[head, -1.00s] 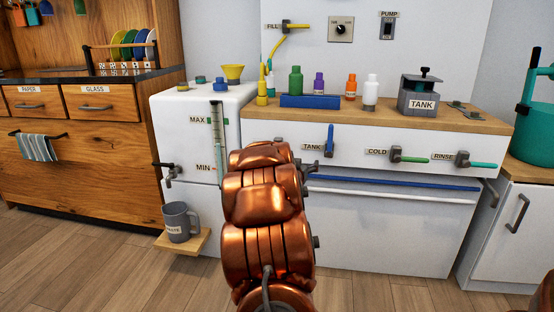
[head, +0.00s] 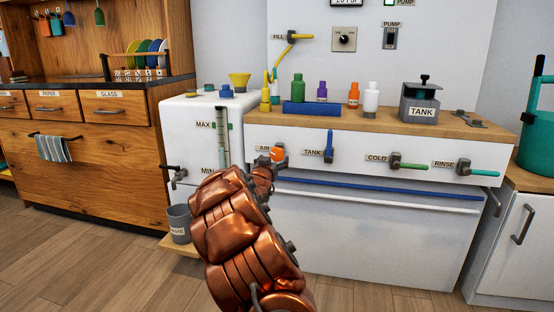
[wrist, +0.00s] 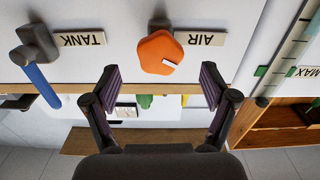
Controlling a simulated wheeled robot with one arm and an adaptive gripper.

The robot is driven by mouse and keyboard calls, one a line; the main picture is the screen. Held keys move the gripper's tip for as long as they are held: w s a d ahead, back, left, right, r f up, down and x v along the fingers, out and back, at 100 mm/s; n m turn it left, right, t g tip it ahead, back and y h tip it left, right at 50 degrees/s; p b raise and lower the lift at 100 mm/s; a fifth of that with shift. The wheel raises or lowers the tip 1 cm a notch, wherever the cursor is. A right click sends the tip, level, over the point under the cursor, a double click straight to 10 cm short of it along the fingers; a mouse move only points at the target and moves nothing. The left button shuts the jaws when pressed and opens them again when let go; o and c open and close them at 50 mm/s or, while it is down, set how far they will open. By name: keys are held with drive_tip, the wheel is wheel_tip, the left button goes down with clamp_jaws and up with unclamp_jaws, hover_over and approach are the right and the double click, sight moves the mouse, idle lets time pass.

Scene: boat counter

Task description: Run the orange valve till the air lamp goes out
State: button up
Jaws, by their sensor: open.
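The orange valve knob (head: 277,154) sits on the white counter front beside the AIR label (head: 263,148). In the wrist view, which is upside down, the orange knob (wrist: 158,53) has a pale mark on its face, and the AIR label (wrist: 200,38) is next to it. My gripper (wrist: 160,84) is open and empty, its fingertips spread to either side and just short of the knob, apart from it. In the head view my arm hides most of the gripper, close to the knob. No air lamp is in view.
The TANK valve (head: 329,146) with a blue lever is right of the knob; the COLD (head: 396,162) and RINSE valves (head: 464,167) are farther right. A MAX/MIN level gauge (head: 221,135) is on the left. A green lamp (head: 388,3) by a PUMP label is at the top edge.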

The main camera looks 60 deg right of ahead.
sight(277, 155)
drive_tip(key=shift+b+x, duration=0.45)
drive_tip(key=shift+x, duration=1.95)
drive_tip(key=shift+s, duration=0.1)
drive_tip(key=c, duration=1.1)
drive_tip(key=shift+a, duration=0.3)
drive_tip(key=shift+c, duration=0.3)
drive_tip(key=shift+d+p, duration=0.3)
